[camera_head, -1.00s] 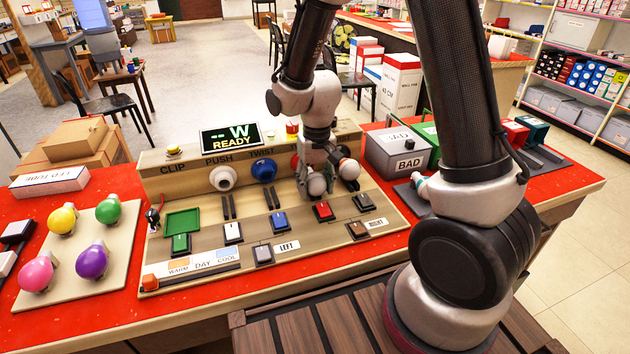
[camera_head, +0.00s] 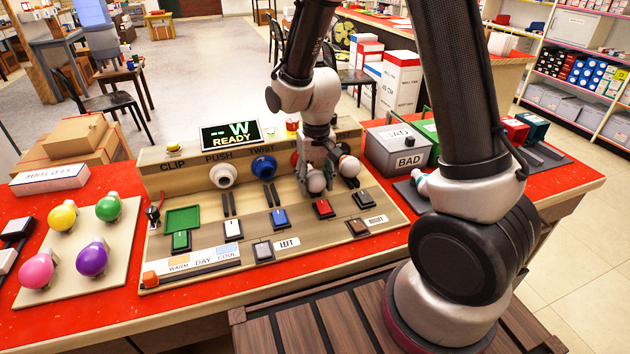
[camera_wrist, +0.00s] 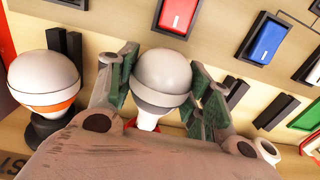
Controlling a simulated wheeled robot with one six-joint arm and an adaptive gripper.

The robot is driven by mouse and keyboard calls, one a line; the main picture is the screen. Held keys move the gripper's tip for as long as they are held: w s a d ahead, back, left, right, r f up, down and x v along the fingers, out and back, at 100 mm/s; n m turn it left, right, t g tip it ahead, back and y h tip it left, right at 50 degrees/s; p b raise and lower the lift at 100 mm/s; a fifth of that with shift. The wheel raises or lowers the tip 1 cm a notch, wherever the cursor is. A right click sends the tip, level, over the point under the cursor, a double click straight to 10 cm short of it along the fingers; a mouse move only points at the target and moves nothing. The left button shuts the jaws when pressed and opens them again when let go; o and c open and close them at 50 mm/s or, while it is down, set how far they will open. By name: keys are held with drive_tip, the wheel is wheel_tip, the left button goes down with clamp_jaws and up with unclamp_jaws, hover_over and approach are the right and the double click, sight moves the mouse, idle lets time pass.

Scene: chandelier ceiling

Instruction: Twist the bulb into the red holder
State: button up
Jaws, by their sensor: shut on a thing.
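A white bulb with a grey collar (camera_wrist: 163,72) sits between the green-padded fingers of my gripper (camera_wrist: 164,62), which is shut on it. In the head view the same bulb (camera_head: 316,183) shows below my gripper (camera_head: 318,178), at the console's upright back panel. The red holder (camera_wrist: 131,124) shows only as a sliver behind the bulb in the wrist view. My gripper hides most of it in the head view. The bulb lines up with this holder, but how deep its base sits is hidden.
Another white bulb with an orange band (camera_wrist: 45,82) sits in a black holder beside my gripper. White (camera_head: 223,176) and blue (camera_head: 263,168) holders are to the left. Rocker switches, including a red one (camera_head: 323,209), lie in front. The display (camera_head: 231,136) reads "-- W READY". A grey BAD bin (camera_head: 402,150) stands right.

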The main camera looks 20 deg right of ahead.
sight(312, 168)
drive_tip(key=shift+w, duration=0.3)
drive_tip(key=shift+w, duration=0.6)
drive_tip(key=shift+w, duration=0.65)
idle(0.9)
drive_tip(key=shift+d+y, duration=0.15)
drive_tip(key=shift+y, duration=0.85)
drive_tip(key=shift+w+y, duration=0.1)
drive_tip(key=shift+y, duration=0.9)
